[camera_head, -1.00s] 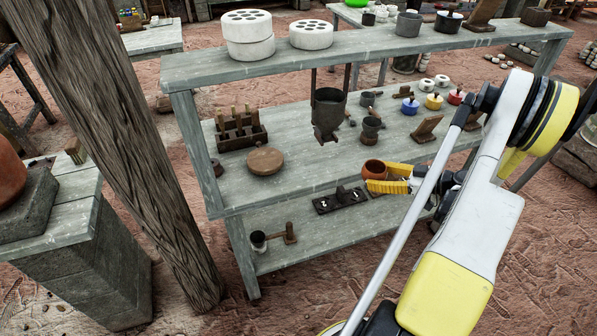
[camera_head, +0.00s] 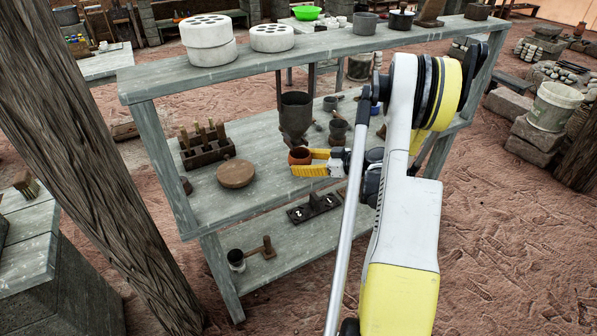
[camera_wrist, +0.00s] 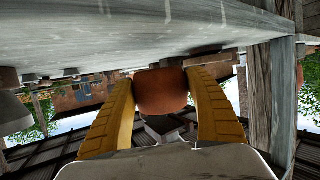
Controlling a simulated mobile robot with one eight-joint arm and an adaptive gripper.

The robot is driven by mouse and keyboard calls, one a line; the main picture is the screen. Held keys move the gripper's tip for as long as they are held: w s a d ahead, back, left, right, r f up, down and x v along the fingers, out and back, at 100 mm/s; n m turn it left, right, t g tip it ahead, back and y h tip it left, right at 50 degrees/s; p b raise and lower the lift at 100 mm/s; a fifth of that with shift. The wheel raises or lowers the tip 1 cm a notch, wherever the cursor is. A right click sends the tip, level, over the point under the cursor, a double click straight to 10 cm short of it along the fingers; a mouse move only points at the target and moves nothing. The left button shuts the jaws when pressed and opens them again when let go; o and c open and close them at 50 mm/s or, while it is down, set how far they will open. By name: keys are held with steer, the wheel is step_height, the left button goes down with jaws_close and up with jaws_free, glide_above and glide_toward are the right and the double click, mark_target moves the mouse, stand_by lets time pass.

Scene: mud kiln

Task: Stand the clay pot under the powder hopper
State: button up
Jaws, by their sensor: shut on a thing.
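The small round clay pot (camera_head: 299,155), reddish brown, is held between the yellow fingers of my gripper (camera_head: 304,163). The wrist view also shows the pot (camera_wrist: 160,91), with a finger on each side. The dark powder hopper (camera_head: 296,108) hangs beneath the upper shelf, wide at the top and narrowing to a spout. In the head view the pot is just below and slightly right of the spout, on the near side. I cannot tell whether the pot touches the middle shelf.
A round wooden disc (camera_head: 236,173) and a tool rack (camera_head: 206,146) stand left on the middle shelf (camera_head: 262,150). A mortar (camera_head: 338,131) stands right of the hopper. A dark plate (camera_head: 313,208) lies on the lower shelf. A wooden post (camera_head: 95,150) stands at left.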

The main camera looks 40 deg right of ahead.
steer(key=shift+w+a, duration=0.15)
steer(key=shift+w, duration=0.25)
steer(key=f+b, duration=0.1)
steer(key=f, duration=0.1)
steer(key=f+b, duration=0.1)
steer(key=shift+w+f+b, duration=0.3)
steer(key=shift+f+b, duration=0.05)
steer(key=shift+a+r, duration=0.15)
steer(key=o, duration=1.4)
steer(key=shift+c, duration=0.2)
steer(key=shift+s, duration=0.1)
steer(key=p+v, duration=0.4)
steer(key=v, duration=0.8)
steer(key=shift+p, duration=0.35)
